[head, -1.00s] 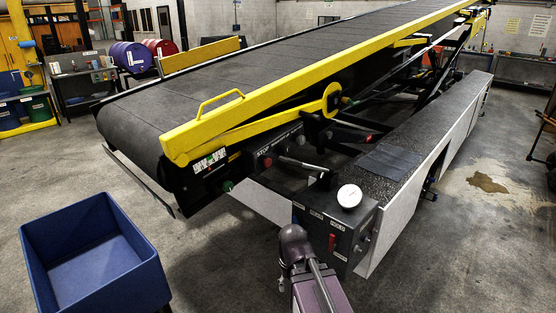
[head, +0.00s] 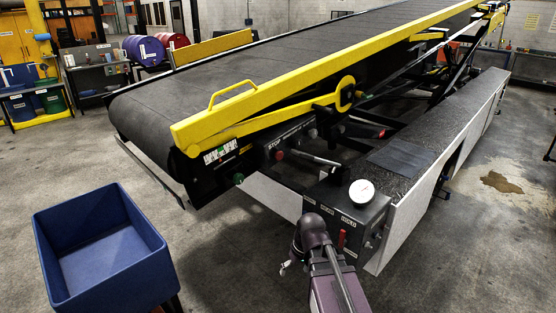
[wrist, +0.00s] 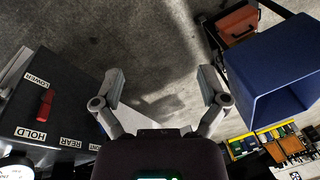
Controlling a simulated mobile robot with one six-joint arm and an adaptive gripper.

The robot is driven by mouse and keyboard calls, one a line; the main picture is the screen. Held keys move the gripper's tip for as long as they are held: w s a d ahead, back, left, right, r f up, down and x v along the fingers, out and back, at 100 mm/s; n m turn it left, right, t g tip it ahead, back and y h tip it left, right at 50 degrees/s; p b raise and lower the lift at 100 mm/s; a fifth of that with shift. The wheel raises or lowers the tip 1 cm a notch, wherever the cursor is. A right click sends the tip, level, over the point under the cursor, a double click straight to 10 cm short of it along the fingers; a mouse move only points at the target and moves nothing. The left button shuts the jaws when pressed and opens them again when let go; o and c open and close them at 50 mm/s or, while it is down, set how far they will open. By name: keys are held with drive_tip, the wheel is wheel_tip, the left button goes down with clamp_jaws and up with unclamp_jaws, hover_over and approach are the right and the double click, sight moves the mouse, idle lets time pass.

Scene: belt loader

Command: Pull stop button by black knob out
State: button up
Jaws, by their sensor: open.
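The red stop button (head: 279,155) sits below a STOP label on the dark side panel of the belt loader (head: 200,100), in the head view. A second red button (head: 381,134) shows farther back along the frame.
The control box (head: 345,222) with a white gauge (head: 362,192) and red lever (head: 341,240) stands close to my arm; it also shows in the wrist view (wrist: 60,105). A green button (head: 238,179) is on the loader's corner. A blue bin (head: 50,255) stands left; floor between is clear.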

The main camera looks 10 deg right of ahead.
drive_tip(key=w+a+n+t+y+b, duration=0.25)
drive_tip(key=w+n+y+b, duration=0.2)
drive_tip(key=w, duration=0.45)
drive_tip(key=n+t+y+b, duration=0.4)
drive_tip(key=t+y+b, duration=0.45)
drive_tip(key=t, duration=0.55)
approach(281, 157)
drive_tip(key=s+d, duration=0.2)
drive_tip(key=shift+s+a+f+g+b, duration=0.1)
drive_tip(key=shift+s+f+g+b, duration=0.05)
drive_tip(key=shift+f+g+b, duration=0.15)
drive_tip(key=shift+a, duration=0.1)
drive_tip(key=p+x, duration=0.4)
drive_tip(key=x, duration=0.7)
drive_tip(key=shift+w+r+p, duration=0.25)
drive_tip(key=shift+w+p, duration=0.1)
drive_tip(key=shift+x, duration=1)
drive_tip(key=shift+a+f, duration=0.1)
drive_tip(key=shift+f, duration=0.05)
